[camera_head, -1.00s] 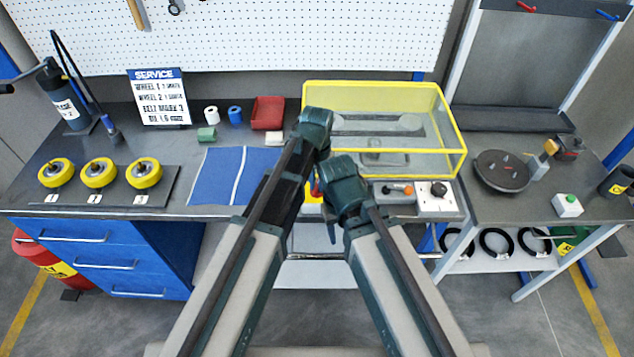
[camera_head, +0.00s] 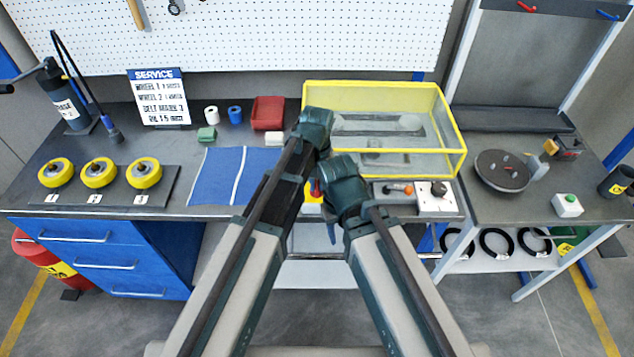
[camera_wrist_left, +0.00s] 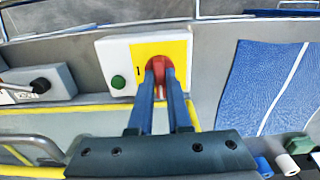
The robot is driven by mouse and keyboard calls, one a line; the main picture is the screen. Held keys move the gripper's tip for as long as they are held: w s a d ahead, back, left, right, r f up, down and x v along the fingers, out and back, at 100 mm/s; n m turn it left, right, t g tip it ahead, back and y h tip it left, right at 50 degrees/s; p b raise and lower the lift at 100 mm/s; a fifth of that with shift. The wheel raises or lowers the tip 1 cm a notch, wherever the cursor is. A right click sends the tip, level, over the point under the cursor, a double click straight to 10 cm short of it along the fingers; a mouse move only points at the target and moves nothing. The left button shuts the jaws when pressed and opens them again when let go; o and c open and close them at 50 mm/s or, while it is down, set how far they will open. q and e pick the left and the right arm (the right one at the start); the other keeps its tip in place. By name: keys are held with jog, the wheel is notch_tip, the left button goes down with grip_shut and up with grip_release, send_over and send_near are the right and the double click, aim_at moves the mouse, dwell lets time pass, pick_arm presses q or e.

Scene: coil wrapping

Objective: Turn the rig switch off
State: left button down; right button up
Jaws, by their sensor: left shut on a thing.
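The switch box (camera_wrist_left: 117,55), white with a yellow plate, carries a red knob (camera_wrist_left: 160,64) and a green button (camera_wrist_left: 118,82). In the head view the yellow plate (camera_head: 312,208) shows only partly between my arms, and the left fingers are hidden. My right gripper (camera_head: 332,234) is low beside the bench edge; only a small blue part shows, so its opening cannot be told.
The yellow-framed clear guard (camera_head: 384,85) stands behind my wrists. Right of them sit an orange-lever box (camera_head: 394,189) and a black-knob box (camera_head: 436,197). A blue mat (camera_head: 215,178) and yellow wheels (camera_head: 99,172) lie left. A dark disc (camera_head: 502,172) stands right.

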aim_at(317, 185)
pick_arm(q)
jog(key=c, duration=0.9)
grip_release()
jog(key=shift+o, duration=0.2)
jog(key=shift+r, duration=0.15)
notch_tip(317, 185, up, 14)
jog(key=p, duration=1.4)
jog(key=shift+f, duration=0.25)
jog(key=s+a+f+m+b, duration=0.2)
jog(key=s+f+b, duration=0.4)
jog(key=s, duration=0.2)
jog(key=s+a+f+m+y+b, duration=0.1)
jog(key=s+a+f+m+b, duration=0.1)
jog(key=s+f+b, duration=0.4)
jog(key=shift+s+a+f+b, duration=0.35)
jog(key=shift+s+a+b, duration=0.15)
jog(key=shift+s+a, duration=0.5)
